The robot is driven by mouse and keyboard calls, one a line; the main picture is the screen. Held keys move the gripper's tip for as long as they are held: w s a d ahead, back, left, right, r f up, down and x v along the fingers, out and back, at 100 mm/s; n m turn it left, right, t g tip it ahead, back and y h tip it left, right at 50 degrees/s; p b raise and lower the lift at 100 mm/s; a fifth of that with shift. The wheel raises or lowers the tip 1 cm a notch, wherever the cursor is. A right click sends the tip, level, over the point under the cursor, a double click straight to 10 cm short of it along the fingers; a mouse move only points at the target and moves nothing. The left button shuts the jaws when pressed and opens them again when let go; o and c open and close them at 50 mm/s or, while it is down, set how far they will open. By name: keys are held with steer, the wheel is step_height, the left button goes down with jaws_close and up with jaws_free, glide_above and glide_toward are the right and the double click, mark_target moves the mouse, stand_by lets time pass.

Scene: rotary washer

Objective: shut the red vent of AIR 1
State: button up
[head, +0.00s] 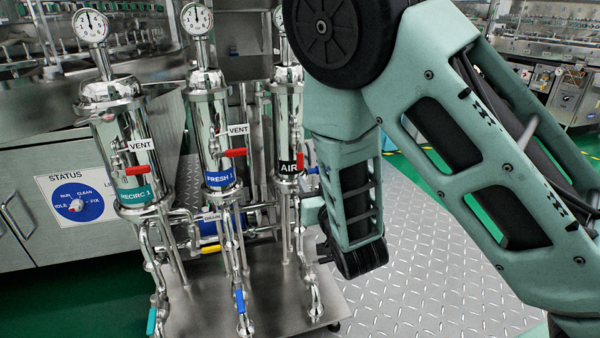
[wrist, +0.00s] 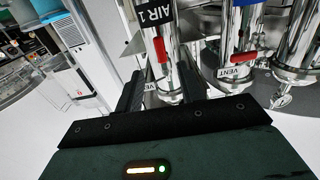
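The AIR 1 cylinder (head: 287,130) is the rightmost of three upright filters in the head view, partly covered by my arm. Its red vent handle (head: 300,161) stands upright beside the black AIR label. In the upside-down wrist view the red handle (wrist: 161,50) lies lengthwise along the cylinder, below the AIR 1 label (wrist: 155,13). My gripper (wrist: 161,76) is open, its two black fingers apart, with the handle showing in line with the gap. I cannot tell the distance between the fingertips and the handle. In the head view my gripper is mostly hidden.
FRESH 1 (head: 217,179) and RECIRC 1 (head: 135,196) stand to the left, with crosswise red vent handles (head: 234,153). Pipes with blue and yellow valve handles (head: 240,300) run below on a metal base. The status panel (head: 78,197) is further left. Patterned floor (head: 430,270) is clear at right.

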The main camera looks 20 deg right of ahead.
mark_target(301, 163)
steer(key=w+b, duration=0.2)
steer(key=w, duration=0.9)
steer(key=shift+b, duration=0.4)
jaws_close()
